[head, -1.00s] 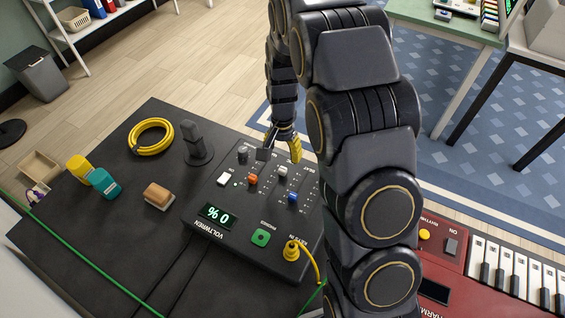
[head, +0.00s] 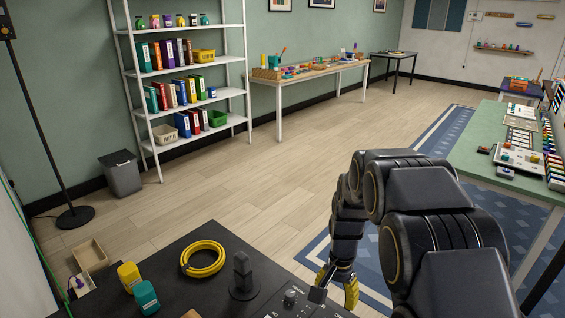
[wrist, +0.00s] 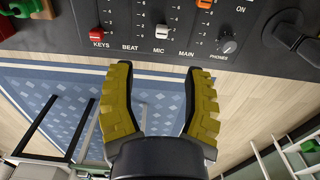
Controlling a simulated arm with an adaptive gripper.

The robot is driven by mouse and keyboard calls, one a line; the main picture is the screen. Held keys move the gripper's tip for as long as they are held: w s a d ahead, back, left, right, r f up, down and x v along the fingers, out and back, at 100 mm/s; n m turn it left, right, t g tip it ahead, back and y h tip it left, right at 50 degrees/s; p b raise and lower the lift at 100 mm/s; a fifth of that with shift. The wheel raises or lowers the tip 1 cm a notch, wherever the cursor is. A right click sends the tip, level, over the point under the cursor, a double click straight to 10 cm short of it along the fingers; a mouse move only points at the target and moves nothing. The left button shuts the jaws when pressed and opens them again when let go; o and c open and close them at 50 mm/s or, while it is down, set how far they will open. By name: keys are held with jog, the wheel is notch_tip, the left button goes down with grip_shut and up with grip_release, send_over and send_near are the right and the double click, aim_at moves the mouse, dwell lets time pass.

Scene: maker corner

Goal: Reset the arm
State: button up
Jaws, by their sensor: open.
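My gripper (head: 338,288) is at the bottom middle of the head view, beside the edge of the black table (head: 190,240). In the wrist view its two yellow ribbed fingers (wrist: 160,100) are spread apart with nothing between them. Beyond the fingertips lies the dark mixer panel (wrist: 70,36), labelled KEYS, BEAT, MIC and MAIN. A visible gap separates the fingers from these controls. In the head view only a corner of the panel (head: 290,298) shows.
On the black table are a yellow cable coil (head: 203,258), a dark upright stand (head: 243,275), a yellow container (head: 129,275) and a teal container (head: 146,297). A grey bin (head: 123,175) and shelves (head: 190,95) stand behind. A green table (head: 480,160) is right; open floor lies between.

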jog(key=s+a+r+n+g, duration=0.1)
jog(key=s+r+n, duration=0.3)
jog(key=s, duration=1)
jog(key=s+a+r+n, duration=0.3)
jog(key=s+r, duration=0.5)
jog(key=s, duration=0.6)
jog(key=shift+r+n+g, duration=0.25)
jog(key=shift+n+g, duration=0.15)
jog(key=shift+n, duration=0.5)
jog(key=shift+w, duration=0.1)
